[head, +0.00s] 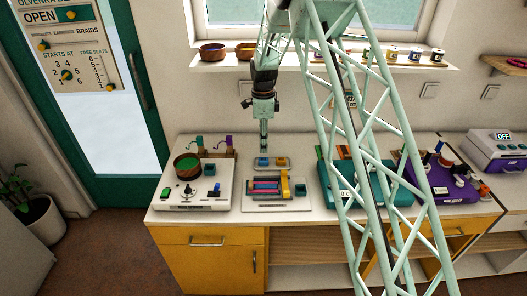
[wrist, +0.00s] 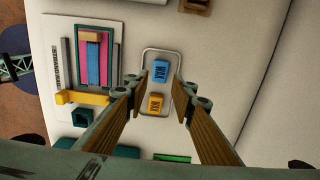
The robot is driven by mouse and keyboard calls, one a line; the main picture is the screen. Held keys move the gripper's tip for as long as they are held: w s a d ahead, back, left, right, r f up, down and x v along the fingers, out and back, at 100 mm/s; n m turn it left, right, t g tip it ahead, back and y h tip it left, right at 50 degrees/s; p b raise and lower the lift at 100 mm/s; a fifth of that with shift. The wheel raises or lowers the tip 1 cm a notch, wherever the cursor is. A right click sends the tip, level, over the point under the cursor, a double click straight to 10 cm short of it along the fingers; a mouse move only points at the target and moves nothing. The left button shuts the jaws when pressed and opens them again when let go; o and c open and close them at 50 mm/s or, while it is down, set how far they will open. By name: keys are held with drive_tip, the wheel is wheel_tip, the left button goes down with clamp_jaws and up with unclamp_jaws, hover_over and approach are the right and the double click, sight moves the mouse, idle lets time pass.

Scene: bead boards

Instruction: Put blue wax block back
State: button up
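The blue wax block (wrist: 161,72) lies in a small wire-rimmed tray (wrist: 147,55) in the wrist view. An orange-yellow wax block (wrist: 155,103) lies beside it in the same tray. In the head view the blue block (head: 262,161) and the tray are on the white counter, behind the strand board. My gripper (head: 264,147) points down just above the tray. In the wrist view its two fingers (wrist: 158,88) are spread apart on either side of the blocks, with nothing between them. The gap in height is hard to judge.
A board with pink and blue strands (wrist: 94,57) and a yellow bar lies left of the tray in the wrist view. A teal holder (wrist: 82,117) is near it.

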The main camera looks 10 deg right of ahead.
drive_tip(key=shift+r, duration=1.85)
drive_tip(key=shift+r, duration=0.15)
